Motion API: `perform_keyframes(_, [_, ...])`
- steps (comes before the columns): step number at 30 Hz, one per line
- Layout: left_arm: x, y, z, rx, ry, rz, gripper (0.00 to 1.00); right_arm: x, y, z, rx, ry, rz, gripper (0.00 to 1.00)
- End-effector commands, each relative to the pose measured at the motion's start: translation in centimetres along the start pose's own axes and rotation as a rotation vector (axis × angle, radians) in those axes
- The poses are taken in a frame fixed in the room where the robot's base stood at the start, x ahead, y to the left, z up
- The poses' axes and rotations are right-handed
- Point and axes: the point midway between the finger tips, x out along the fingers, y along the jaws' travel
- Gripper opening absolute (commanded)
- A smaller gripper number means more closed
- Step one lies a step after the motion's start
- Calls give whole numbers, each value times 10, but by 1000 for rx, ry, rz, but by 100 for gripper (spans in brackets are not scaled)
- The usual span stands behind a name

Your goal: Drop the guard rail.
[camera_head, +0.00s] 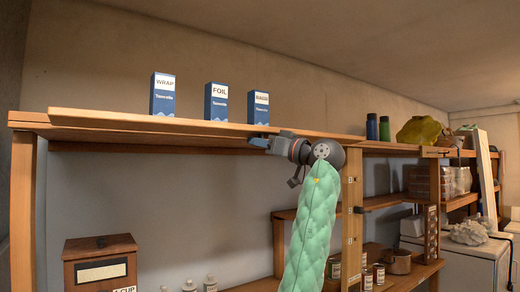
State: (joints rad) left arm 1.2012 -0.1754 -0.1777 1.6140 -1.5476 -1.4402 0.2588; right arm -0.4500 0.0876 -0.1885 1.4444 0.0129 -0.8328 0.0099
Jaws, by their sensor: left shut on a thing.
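The guard rail appears to be the long wooden strip (150,123) along the front edge of the upper shelf. It runs from the far left to the wooden post, and I cannot clearly tell it from the shelf board. My left gripper (262,142) is at this front edge, below the blue BAGS box, with its fingers pointing left. It is shut on the wooden edge, and the fingers partly hide the contact. My left arm, in a green quilted sleeve, rises from the bottom. My right gripper is not in view.
Three blue boxes, WRAP (163,95), FOIL (216,102) and BAGS (258,107), stand on the upper shelf. Two bottles (378,128) stand farther right. A wooden post (352,215) is beside my arm. A wooden box (100,265) sits lower left.

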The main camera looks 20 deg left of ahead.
Motion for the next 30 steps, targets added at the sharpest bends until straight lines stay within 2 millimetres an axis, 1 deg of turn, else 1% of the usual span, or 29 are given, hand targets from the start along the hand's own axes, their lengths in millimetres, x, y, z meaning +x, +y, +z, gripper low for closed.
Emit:
perform_keyframes(7, [0, 0, -2, -1, 3, 1, 0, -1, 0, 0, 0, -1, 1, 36])
perform_keyframes(8, [0, 0, -2, -1, 3, 1, 32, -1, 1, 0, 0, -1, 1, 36])
perform_keyframes(10, [0, 0, -2, -1, 3, 1, 46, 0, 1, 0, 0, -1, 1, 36])
perform_keyframes(11, [0, 0, -2, -1, 3, 1, 49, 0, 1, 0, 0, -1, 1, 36])
perform_keyframes(25, [0, -1, -1, -1, 2, 0, 49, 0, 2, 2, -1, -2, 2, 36])
perform_keyframes(30, [-8, 0, 0, -1, 2, 0, 49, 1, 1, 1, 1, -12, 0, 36])
